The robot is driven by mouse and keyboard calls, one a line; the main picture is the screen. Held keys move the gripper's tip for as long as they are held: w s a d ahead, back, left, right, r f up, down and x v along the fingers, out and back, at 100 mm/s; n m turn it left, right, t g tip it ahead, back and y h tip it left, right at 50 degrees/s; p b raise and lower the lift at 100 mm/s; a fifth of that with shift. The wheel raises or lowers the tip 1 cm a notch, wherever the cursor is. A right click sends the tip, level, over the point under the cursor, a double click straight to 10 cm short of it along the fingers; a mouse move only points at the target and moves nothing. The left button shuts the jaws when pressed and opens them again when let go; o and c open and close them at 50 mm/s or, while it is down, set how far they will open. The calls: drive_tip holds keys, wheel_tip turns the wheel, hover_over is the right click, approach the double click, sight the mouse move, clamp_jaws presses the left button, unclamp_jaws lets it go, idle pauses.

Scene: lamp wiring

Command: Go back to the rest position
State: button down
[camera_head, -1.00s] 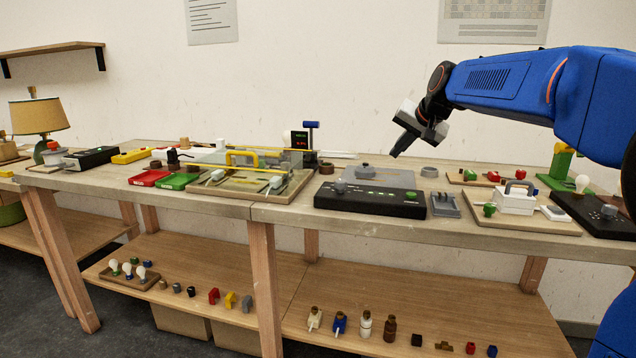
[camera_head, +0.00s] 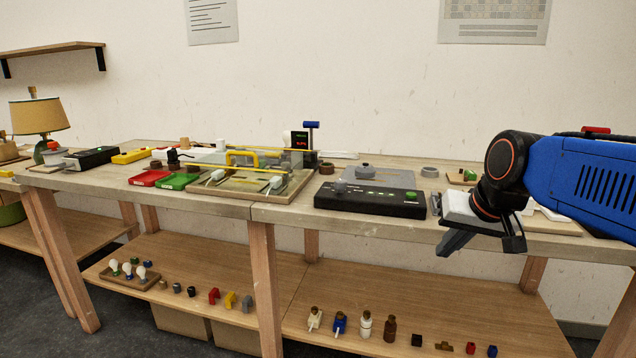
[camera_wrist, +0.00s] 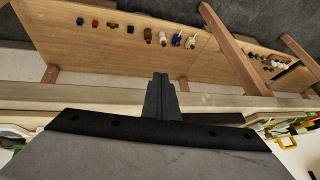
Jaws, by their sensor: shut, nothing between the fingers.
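My gripper (camera_head: 447,243) is shut and empty. In the head view it hangs in front of the bench's front edge at the right, fingers tilted down to the left. In the wrist view my gripper (camera_wrist: 160,80) shows as dark fingers held together, with the bench edge behind them and the lower shelf beyond. My blue arm comes in from the right and hides the things on the right end of the bench.
The bench top (camera_head: 290,214) holds a black box with a green button (camera_head: 370,199), a yellow-handled fixture (camera_head: 257,172), and red (camera_head: 149,178) and green (camera_head: 179,181) trays. The lower shelf (camera_head: 262,285) holds bulbs, bottles and small blocks. A lamp (camera_head: 39,118) stands at far left.

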drive_tip(key=s+d+f+n+g+h, duration=0.1)
drive_tip(key=s+d+f, duration=0.1)
drive_tip(key=s+f, duration=1.1)
drive_tip(key=s, duration=0.4)
drive_tip(key=shift+s+d+f+n, duration=0.3)
drive_tip(key=shift+d+f+n, duration=0.05)
drive_tip(key=shift+n, duration=0.05)
